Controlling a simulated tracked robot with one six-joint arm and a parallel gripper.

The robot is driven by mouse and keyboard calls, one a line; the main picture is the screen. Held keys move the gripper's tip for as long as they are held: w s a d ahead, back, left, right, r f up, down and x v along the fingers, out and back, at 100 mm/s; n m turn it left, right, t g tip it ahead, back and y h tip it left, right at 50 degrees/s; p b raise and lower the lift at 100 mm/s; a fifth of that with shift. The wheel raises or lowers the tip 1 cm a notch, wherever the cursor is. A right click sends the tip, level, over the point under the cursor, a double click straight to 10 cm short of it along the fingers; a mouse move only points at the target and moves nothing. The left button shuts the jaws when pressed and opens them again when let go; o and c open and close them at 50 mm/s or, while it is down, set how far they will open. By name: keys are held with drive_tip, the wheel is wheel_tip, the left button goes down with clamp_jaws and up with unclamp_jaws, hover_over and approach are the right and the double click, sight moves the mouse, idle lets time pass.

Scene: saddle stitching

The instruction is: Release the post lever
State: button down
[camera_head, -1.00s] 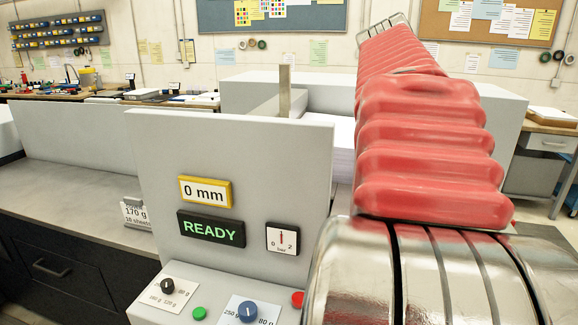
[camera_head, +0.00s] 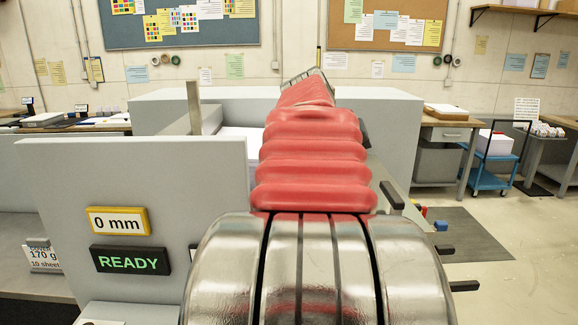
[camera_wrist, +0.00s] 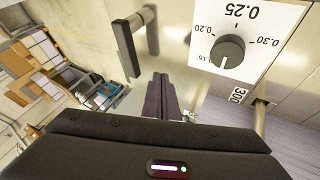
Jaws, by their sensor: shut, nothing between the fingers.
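In the wrist view my gripper (camera_wrist: 162,95) is shut and empty, its dark fingers together in front of a pale machine panel. A black bar-shaped handle (camera_wrist: 128,48) stands out from the panel up and left of the fingertips, apart from them. In the head view several black handles (camera_head: 392,195) stick out on the machine's right side. My red-sleeved arm hides the gripper there.
A black dial (camera_wrist: 227,52) on a white scale plate is right of the fingers in the wrist view. The grey machine panel shows a READY display (camera_head: 130,260) and a 0 mm display (camera_head: 117,220). A blue cart (camera_head: 487,168) stands beyond open floor at the right.

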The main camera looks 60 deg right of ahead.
sight(391, 194)
drive_tip(key=x, duration=0.2)
drive_tip(key=shift+s+d+f, duration=0.15)
drive_tip(key=shift+d+f, duration=0.05)
drive_tip(key=shift+f, duration=0.15)
drive_tip(key=shift+s+d+r, duration=0.1)
drive_tip(key=shift+s+d, duration=0.15)
drive_tip(key=shift+s, duration=0.25)
drive_tip(key=shift+s+d+r, duration=0.1)
drive_tip(key=shift+s+d, duration=0.2)
drive_tip(key=shift+s, duration=0.2)
drive_tip(key=shift+s+d, duration=0.4)
drive_tip(key=shift+s, duration=0.25)
